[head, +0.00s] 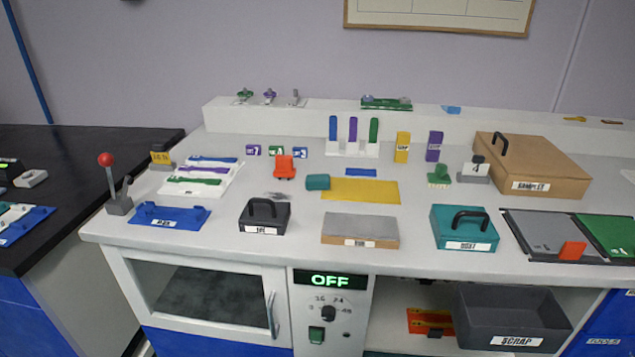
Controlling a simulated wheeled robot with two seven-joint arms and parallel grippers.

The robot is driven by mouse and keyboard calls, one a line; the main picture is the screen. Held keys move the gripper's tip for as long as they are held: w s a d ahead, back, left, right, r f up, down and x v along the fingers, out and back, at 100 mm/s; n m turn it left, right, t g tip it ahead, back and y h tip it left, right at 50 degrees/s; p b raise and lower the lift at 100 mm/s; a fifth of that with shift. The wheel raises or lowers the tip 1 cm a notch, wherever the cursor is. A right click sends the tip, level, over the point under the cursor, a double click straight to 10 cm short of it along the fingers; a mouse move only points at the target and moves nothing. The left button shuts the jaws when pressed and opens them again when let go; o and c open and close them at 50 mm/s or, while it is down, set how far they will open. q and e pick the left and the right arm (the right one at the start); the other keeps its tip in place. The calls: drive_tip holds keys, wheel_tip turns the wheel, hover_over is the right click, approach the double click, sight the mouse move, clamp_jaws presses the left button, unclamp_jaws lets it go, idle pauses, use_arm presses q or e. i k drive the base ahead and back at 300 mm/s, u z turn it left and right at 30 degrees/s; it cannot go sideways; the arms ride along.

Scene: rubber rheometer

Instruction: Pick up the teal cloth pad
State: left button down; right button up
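A small teal rounded piece (317,182), which looks like the teal cloth pad, lies on the white bench top. It sits at the left end of a flat yellow mat (360,190); I cannot tell whether it touches the mat. Neither of my grippers is in view.
A dark lidded box (264,215) with a handle stands in front and left of the pad, with a dark smudge behind it. An orange item (284,167) stands behind left. A grey-topped block (360,229) and a teal handled box (464,232) stand along the front.

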sight(312, 181)
drive_tip(key=z, duration=0.05)
drive_tip(key=k, duration=1.1)
drive_tip(key=u, duration=1)
drive_tip(key=i, duration=1.55)
drive_tip(key=z, duration=0.7)
